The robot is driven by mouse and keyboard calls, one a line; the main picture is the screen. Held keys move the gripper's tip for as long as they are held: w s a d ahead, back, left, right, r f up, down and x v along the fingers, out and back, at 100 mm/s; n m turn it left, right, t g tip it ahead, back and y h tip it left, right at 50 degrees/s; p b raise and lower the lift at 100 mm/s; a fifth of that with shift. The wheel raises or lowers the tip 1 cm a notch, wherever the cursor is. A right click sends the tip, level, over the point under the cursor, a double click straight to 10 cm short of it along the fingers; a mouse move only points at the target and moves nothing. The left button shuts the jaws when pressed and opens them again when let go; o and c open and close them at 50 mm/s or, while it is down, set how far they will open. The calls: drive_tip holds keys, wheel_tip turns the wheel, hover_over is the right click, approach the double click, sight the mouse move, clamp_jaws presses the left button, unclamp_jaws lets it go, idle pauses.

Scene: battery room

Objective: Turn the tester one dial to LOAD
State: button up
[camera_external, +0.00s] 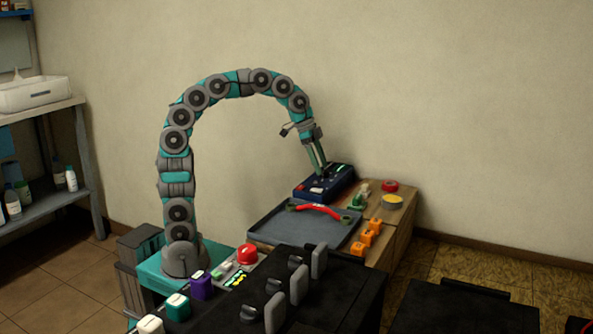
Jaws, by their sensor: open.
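The tester (339,184) is a dark blue box with light markings on its top. It stands at the back of the wooden bench, against the wall. My gripper (322,174) points down at the top of the tester, with its fingers open. The fingertips are at or just above a small dark part there, which may be the dial. They hide most of it, so I cannot tell its setting or whether they touch it. The LOAD mark is too small to read.
A grey tray (275,240) with a red-handled tool (318,211) lies in front of the tester. Orange blocks (366,238), a yellow-topped tin (392,201), a red ring (390,186) and green-and-white parts (358,199) stand to the right. Black units with upright grey plates (299,285) fill the foreground.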

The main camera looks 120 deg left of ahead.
drive_tip(key=shift+w+f, duration=0.25)
drive_tip(key=shift+f, duration=0.4)
drive_tip(key=shift+c, duration=0.3)
clamp_jaws()
